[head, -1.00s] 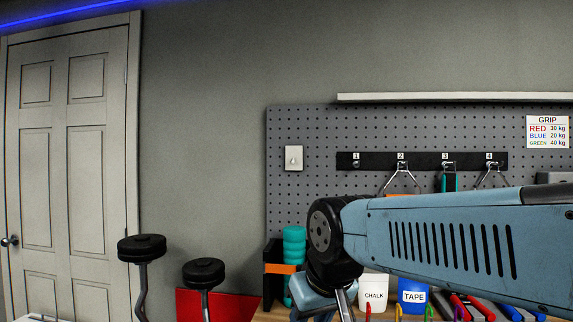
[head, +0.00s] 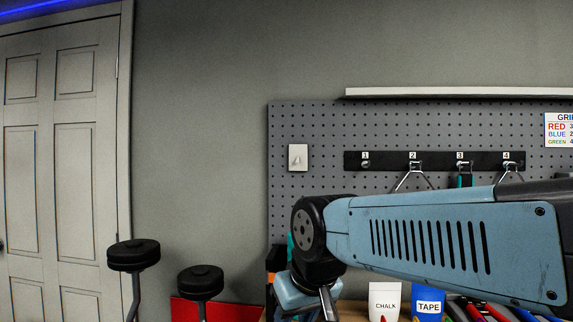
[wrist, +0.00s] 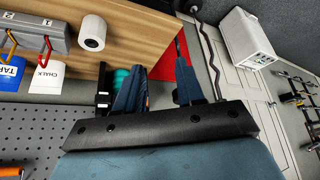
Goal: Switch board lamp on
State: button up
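The light switch (head: 298,158) is a pale plate with a small toggle, at the upper left of the grey pegboard (head: 330,118). A long pale bar (head: 450,93), which looks like the board lamp, runs above the pegboard; I see no glow from it. My blue arm reaches across the lower right of the head view, with its wrist below the switch and apart from it. My gripper's fingers are not clear there. In the wrist view my gripper (wrist: 160,58) has its two fingers apart with nothing between them. The switch does not show in the wrist view.
A black hook rail (head: 435,160) with numbered hooks and hanging handles is on the pegboard. A chalk bag (head: 384,300) and a blue tape bin (head: 428,302) stand on the wooden bench (wrist: 135,35) below. Bars with black weights (head: 134,256) stand at left, by the door (head: 62,140).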

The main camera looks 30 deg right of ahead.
jog(key=w+a+r+m+t+y, duration=0.1)
jog(key=w+r+y, duration=0.2)
jog(key=w+r, duration=0.45)
jog(key=m+t+h, duration=0.2)
jog(key=m+t, duration=0.6)
jog(key=t, duration=0.3)
send_near(298, 161)
jog(key=w, duration=0.8)
jog(key=shift+w+a+f, duration=0.2)
jog(key=shift+w+f, duration=0.05)
jog(key=shift+f, duration=0.15)
grip_shut()
